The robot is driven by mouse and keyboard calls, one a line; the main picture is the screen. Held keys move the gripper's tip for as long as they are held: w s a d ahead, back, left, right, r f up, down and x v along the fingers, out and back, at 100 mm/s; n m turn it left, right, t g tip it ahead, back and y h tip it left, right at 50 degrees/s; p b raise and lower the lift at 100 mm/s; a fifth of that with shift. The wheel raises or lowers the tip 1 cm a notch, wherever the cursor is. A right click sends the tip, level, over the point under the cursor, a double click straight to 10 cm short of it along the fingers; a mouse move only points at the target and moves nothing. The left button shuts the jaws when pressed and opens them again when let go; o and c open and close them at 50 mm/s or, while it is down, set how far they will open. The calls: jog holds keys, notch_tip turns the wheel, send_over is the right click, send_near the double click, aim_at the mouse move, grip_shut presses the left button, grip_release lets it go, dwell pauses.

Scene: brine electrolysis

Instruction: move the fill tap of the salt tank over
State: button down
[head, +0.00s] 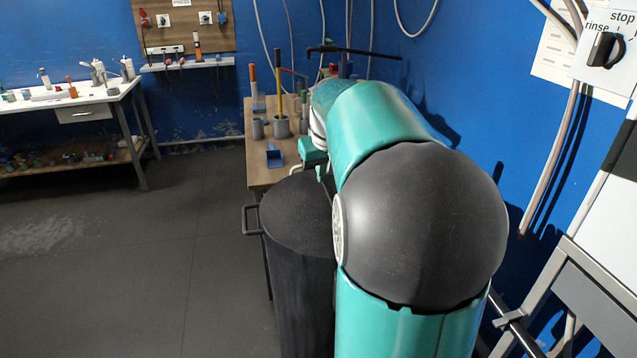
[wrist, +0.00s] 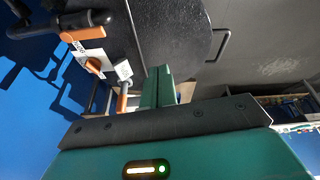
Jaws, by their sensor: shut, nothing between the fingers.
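A dark round tank (head: 290,215) with a side handle stands below my arm in the head view; its top also shows in the wrist view (wrist: 175,30). A black pipe fitting with an orange collar (wrist: 80,35) and white tags is at the upper left of the wrist view, beside the tank. It may be the fill tap, but the tag text is too small to read. My gripper (wrist: 158,80) is shut and empty, its green fingers over the tank's near edge and apart from the fitting. In the head view my arm hides much of the tank's right side.
A wooden bench (head: 258,160) with a blue scoop (head: 275,156) and several tools stands behind the tank. A thin black bar (head: 350,52) runs above it near the blue wall. A grey metal frame (head: 585,285) is at the right. The floor at left is clear.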

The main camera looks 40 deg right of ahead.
jog(key=s+d+f+m, duration=0.1)
jog(key=s+d+f, duration=0.1)
jog(key=d, duration=0.5)
jog(key=s+d+f+m, duration=0.1)
jog(key=d+f, duration=0.1)
jog(key=d, duration=0.6)
notch_tip(320, 180, down, 9)
jog(key=shift+s, duration=0.35)
jog(key=shift+s+n, duration=0.15)
jog(key=shift+n, duration=0.15)
